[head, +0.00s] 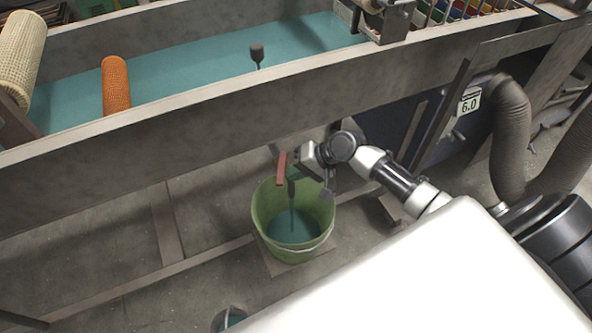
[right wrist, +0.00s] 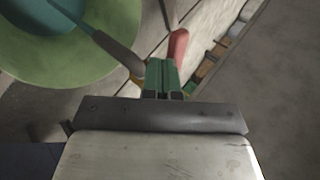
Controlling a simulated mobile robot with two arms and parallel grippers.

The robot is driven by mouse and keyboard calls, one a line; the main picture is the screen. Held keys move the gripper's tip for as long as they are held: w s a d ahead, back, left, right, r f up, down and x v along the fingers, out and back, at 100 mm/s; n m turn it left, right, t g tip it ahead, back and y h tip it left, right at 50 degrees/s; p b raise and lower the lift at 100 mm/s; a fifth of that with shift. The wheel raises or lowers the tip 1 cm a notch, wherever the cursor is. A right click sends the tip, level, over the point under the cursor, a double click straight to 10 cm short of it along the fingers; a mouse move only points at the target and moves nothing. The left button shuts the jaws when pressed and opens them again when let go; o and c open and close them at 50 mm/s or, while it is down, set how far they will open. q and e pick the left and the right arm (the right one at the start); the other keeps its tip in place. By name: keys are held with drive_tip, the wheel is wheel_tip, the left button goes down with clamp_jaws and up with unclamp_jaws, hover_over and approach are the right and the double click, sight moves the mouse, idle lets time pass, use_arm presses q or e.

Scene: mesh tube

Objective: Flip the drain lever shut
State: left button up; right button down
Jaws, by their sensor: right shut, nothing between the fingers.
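The red drain lever (head: 281,168) hangs below the trough's front wall, pointing down beside the dark drain spout (head: 291,187). A thin teal stream runs from the spout into a green bucket (head: 264,206). My right gripper (head: 296,171) is just right of the lever in the head view, shut and empty. In the right wrist view the shut green fingertips (right wrist: 163,76) are close to the red lever (right wrist: 179,45) and the grey spout (right wrist: 118,54); I cannot tell whether they touch. The valve body is mostly hidden. My left gripper is out of view.
The long grey trough (head: 200,135) holds teal liquid and stands above the bucket. A dark knob on a rod (head: 257,54) rises from the trough. A ribbed hose (head: 508,130) hangs at right. Open floor (head: 100,255) lies left of the bucket.

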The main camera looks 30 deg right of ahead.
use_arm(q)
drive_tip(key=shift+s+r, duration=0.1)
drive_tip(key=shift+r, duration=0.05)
use_arm(e)
drive_tip(key=a+m+t+h+p, duration=0.1)
drive_tip(key=m+p, duration=0.1)
drive_tip(key=p, duration=0.3)
drive_tip(key=a+r+m+t+h+p, duration=0.1)
drive_tip(key=p, duration=0.4)
drive_tip(key=shift+w+a+r+m, duration=0.15)
drive_tip(key=shift+a+m, duration=0.05)
drive_tip(key=shift+m, duration=0.2)
use_arm(q)
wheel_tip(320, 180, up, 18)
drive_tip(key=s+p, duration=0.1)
drive_tip(key=p, duration=0.7)
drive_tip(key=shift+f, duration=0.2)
use_arm(e)
drive_tip(key=w+a+m+t+h, duration=0.1)
drive_tip(key=m+h, duration=0.1)
drive_tip(key=w+a+f+m+t+h, duration=0.1)
drive_tip(key=a+m, duration=0.1)
drive_tip(key=m, duration=0.1)
drive_tip(key=shift+w+a+f+h, duration=0.15)
drive_tip(key=shift+w+h, duration=0.25)
drive_tip(key=shift+w+a, duration=0.15)
